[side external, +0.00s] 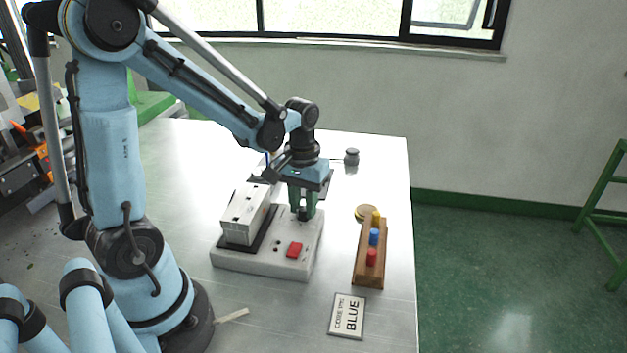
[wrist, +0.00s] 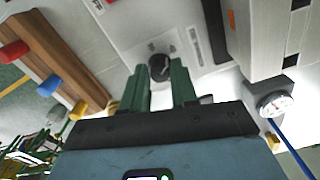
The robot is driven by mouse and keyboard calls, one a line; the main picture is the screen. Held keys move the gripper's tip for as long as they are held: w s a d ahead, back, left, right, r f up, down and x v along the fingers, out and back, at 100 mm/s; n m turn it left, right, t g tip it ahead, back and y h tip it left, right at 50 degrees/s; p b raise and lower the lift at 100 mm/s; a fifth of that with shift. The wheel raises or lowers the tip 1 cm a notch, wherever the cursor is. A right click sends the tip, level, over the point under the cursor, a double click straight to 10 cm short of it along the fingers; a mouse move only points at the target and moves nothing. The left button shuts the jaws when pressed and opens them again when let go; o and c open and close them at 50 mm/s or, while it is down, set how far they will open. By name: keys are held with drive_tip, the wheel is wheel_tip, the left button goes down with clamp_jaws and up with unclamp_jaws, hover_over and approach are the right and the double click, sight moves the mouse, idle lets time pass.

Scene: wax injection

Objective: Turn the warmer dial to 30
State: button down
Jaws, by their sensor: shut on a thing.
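The warmer is a pale base (side external: 265,262) on the metal table, with a grey block-shaped body (side external: 245,213) on its left part. Its small black dial (side external: 303,215) is at the right part of the base, below my gripper (side external: 302,205). In the wrist view the round black dial (wrist: 159,67) sits between the tips of my green fingers (wrist: 160,74). My gripper points down and is shut on the dial. The fingers hide part of the dial in the side view. Its numbers are too small to read.
A red switch (side external: 295,249) is on the base's front. To the right stands a wooden rack (side external: 369,275) with red, blue and yellow pegs, near a brass disc (side external: 364,212). A card reading BLUE (side external: 347,316) lies in front. A small grey weight (side external: 351,156) stands behind.

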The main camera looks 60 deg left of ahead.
sight(303, 209)
drive_tip(key=n, duration=0.6)
drive_tip(key=shift+n, duration=0.3)
drive_tip(key=n, duration=0.5)
idle(0.4)
drive_tip(key=c, duration=0.9)
unclamp_jaws()
drive_tip(key=shift+r, duration=6.05)
